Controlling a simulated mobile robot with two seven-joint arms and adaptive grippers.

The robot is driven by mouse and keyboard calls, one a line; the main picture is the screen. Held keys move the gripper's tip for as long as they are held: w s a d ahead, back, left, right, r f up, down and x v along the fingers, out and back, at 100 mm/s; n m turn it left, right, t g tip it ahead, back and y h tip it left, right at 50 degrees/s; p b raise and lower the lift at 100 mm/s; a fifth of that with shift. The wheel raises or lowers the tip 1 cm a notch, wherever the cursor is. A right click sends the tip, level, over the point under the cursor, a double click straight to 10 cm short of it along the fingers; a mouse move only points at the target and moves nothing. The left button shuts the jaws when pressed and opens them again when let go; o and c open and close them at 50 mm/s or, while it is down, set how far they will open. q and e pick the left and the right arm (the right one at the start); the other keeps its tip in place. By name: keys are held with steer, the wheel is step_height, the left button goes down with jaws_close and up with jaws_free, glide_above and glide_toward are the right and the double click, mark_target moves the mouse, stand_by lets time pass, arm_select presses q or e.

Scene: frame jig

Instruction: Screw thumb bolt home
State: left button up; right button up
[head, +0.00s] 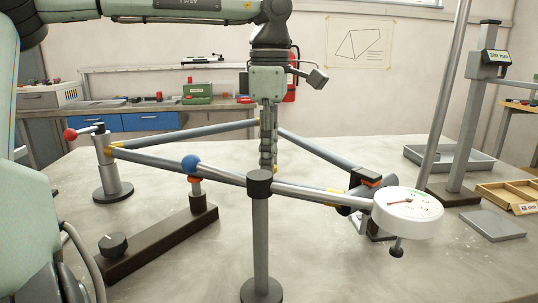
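My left gripper (268,160) hangs straight down over the middle of the jig, behind the near frame tube (225,176). It is seen edge-on, so its opening and anything between the fingertips cannot be made out. I cannot tell for sure which part is the thumb bolt. A dark round knob (113,243) sits on the left end of a dark base bar (160,246). Another small dark knob (397,249) hangs below a white round dial (408,212) at the tube's right end. The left gripper is apart from both knobs. My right gripper is not in view.
A post with a black collar (259,184) carries the near tube. A blue ball handle (190,163) and a red ball handle (70,134) stand at left. A dark clamp (362,183), a slanted pole (446,90), grey tray (450,158) and wooden box (510,194) are at right.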

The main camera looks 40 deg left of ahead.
arm_select(q)
steer(key=o, duration=0.5)
step_height(320, 180, up, 12)
steer(key=shift+r, duration=0.1)
steer(key=shift+c, duration=0.2)
